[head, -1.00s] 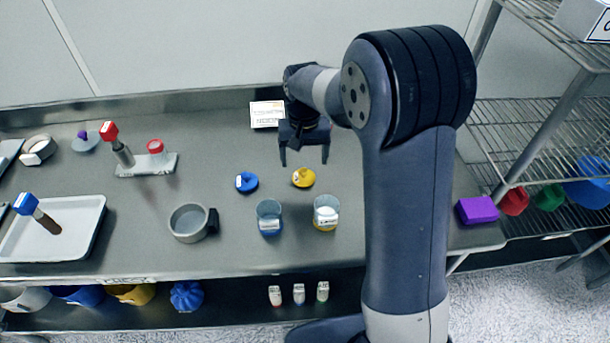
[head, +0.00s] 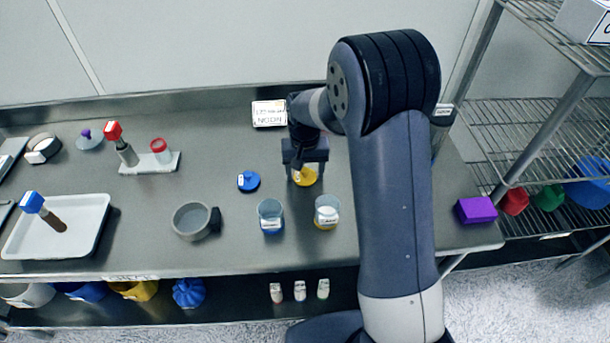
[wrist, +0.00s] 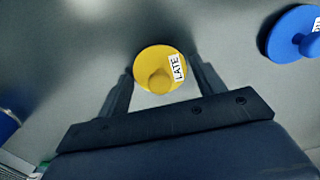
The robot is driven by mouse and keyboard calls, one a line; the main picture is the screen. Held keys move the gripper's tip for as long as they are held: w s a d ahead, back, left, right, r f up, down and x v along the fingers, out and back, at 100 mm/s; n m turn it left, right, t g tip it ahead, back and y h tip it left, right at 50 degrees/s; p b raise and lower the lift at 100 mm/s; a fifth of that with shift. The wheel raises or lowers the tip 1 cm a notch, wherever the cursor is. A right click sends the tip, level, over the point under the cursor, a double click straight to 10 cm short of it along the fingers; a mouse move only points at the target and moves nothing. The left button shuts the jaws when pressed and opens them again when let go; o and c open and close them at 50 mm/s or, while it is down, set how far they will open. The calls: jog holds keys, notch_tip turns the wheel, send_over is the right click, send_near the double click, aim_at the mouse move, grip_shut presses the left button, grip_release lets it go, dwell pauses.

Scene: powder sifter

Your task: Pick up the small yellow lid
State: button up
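The small yellow lid (head: 305,177) lies on the steel table, behind the two clear cups. In the wrist view the yellow lid (wrist: 160,68) shows its round knob and a white label reading "LATE". My gripper (head: 304,172) is over the lid, pointing down. In the wrist view my gripper (wrist: 160,78) is open, with one finger on each side of the lid. Small gaps seem to show between the fingers and the lid's rim. I cannot tell the exact height of the fingertips above the table.
A blue lid (head: 248,181) lies to the left of the yellow one. Two clear cups, one with blue (head: 270,216) and one with yellow (head: 327,212), stand in front. A grey sieve (head: 192,220) stands further left. A white label card (head: 269,113) is behind. The table right of my gripper is partly hidden by my arm.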

jog(key=c, duration=0.7)
